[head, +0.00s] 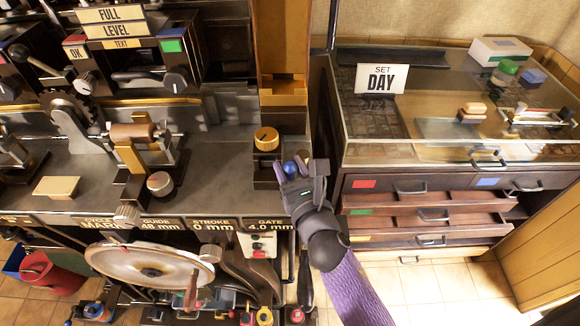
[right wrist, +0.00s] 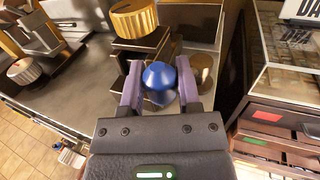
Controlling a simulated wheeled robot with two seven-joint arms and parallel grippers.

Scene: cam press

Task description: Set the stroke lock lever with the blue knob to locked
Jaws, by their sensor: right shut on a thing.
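The blue knob (head: 290,168) of the stroke lock lever sits at the right end of the press bench, just below a brass knurled knob (head: 266,139). My right gripper (head: 296,172) is at the blue knob. In the right wrist view the blue knob (right wrist: 158,78) lies between the two purple fingers of my right gripper (right wrist: 160,92), which is shut on it. The lever's arm is mostly hidden under the knob and fingers, so its position cannot be told. My left gripper is not in view.
A brass-coloured column (head: 283,95) rises behind the knobs. A glass-topped cabinet (head: 440,155) with a drawer (head: 430,215) pulled out stands to the right. A label strip (head: 212,224) and a large pale wheel (head: 150,268) are at the bench front.

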